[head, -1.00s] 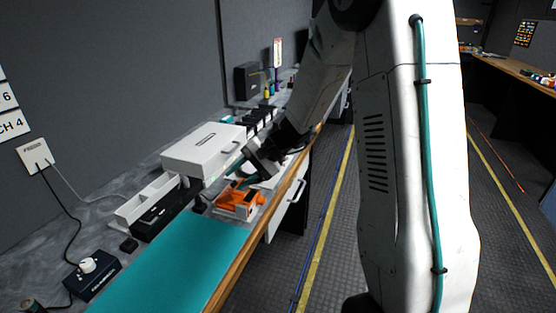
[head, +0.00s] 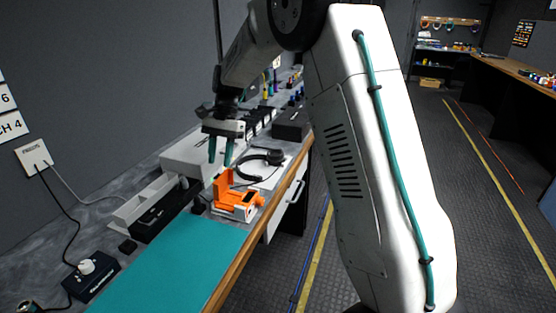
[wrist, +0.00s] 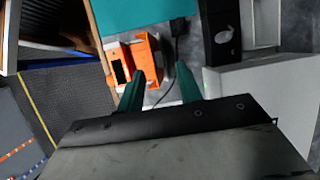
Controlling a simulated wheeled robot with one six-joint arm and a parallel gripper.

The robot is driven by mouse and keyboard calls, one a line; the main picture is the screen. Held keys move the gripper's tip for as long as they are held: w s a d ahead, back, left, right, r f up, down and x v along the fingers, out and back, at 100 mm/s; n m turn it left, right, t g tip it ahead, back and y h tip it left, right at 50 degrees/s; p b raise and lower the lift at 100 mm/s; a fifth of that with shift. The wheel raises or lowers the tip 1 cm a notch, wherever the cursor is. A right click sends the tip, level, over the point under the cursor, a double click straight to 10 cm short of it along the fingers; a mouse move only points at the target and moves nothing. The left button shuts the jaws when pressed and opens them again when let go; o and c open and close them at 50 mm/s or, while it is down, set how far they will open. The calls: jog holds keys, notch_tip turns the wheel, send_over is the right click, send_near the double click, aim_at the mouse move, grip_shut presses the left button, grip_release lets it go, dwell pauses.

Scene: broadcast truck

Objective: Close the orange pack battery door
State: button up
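The orange pack (head: 238,206) sits on the counter just past the teal mat. Its orange door (head: 224,188) stands up at the pack's left side in the head view, so it looks open. In the wrist view the pack body (wrist: 112,54) shows a dark opening, and the door (wrist: 150,56) is the orange piece to its right. My gripper (head: 220,158) points down above and slightly behind the pack, apart from it. Its two teal fingers are spread with nothing between them; they also show in the wrist view (wrist: 160,84).
The teal mat (head: 180,268) is clear. A white case (head: 190,158) and a white tray (head: 150,198) stand along the wall side. Black headphones (head: 262,160) lie behind the pack. The counter's wooden front edge (head: 238,262) runs close to the pack.

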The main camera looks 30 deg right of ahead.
jog(key=v, duration=0.5)
jog(key=s+r+n+t+h, duration=0.1)
jog(key=s+r+n, duration=0.1)
jog(key=s, duration=0.8)
jog(key=s+a+r+n+h, duration=0.1)
jog(key=s+r+n, duration=0.2)
jog(key=s, duration=0.7)
jog(key=s+r+n+t, duration=0.1)
jog(key=s+r+n, duration=0.2)
jog(key=s, duration=0.7)
jog(key=shift+a+t+h, duration=0.25)
jog(key=shift+t+h, duration=0.05)
jog(key=shift+h, duration=0.1)
jog(key=m+g+y, duration=0.2)
jog(key=m+y, duration=0.1)
jog(key=m, duration=0.5)
send_near(218, 175)
jog(key=x, duration=0.7)
jog(key=shift+s+a+f, duration=0.1)
jog(key=shift+f, duration=0.05)
